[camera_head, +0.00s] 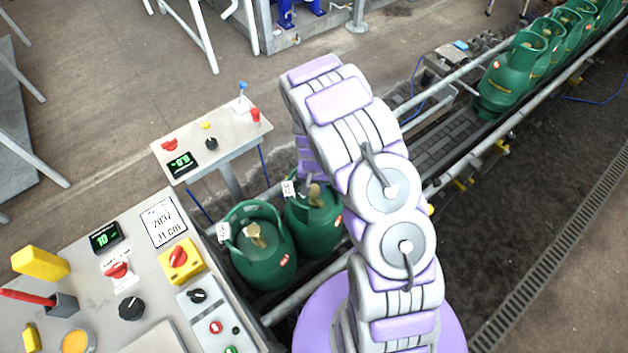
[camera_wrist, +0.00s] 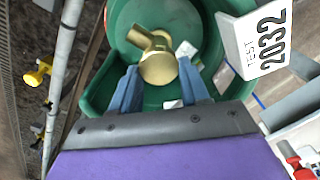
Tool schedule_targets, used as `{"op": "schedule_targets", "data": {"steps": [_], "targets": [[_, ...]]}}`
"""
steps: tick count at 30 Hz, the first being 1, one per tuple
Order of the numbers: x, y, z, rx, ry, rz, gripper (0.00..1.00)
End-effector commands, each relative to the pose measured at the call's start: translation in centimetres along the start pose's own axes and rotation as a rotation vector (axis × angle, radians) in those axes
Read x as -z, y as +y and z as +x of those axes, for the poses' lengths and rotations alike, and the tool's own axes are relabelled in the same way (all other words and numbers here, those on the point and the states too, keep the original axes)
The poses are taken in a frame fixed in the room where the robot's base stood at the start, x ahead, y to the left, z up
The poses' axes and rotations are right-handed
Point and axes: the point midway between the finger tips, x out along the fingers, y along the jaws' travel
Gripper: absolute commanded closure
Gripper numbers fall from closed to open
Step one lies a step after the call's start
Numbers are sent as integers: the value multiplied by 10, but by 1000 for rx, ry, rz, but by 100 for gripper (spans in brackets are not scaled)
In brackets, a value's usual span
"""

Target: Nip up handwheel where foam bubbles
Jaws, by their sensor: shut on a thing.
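In the wrist view, the two blue fingers of my gripper (camera_wrist: 159,76) are shut on a round brass handwheel (camera_wrist: 160,66). The wheel sits on a brass valve (camera_wrist: 143,38) inside the collar of a green cylinder (camera_wrist: 122,15). A white tag reading TEST 2032 (camera_wrist: 265,42) hangs at its right. Small whitish patches (camera_wrist: 187,50) show near the valve; I cannot tell whether they are foam. In the head view, two green cylinders, a left one (camera_head: 265,262) and a right one (camera_head: 318,228), stand side by side with brass valves. My arm hides the gripper there.
A control desk (camera_head: 140,265) with knobs and displays stands at the lower left. A small console (camera_head: 215,138) stands behind the cylinders. More green cylinders (camera_head: 510,72) line the conveyor (camera_head: 445,140) at the upper right. Rails (camera_head: 500,140) run along it.

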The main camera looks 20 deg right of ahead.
Motion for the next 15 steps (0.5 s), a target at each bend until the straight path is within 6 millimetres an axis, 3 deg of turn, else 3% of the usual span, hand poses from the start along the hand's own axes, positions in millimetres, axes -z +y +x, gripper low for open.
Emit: {"op": "schedule_targets", "data": {"steps": [11,12,15], "targets": [[0,0,0,1,1,25,85],[0,0,0,1,1,24,51],[0,0,0,0,1,24,41]]}}
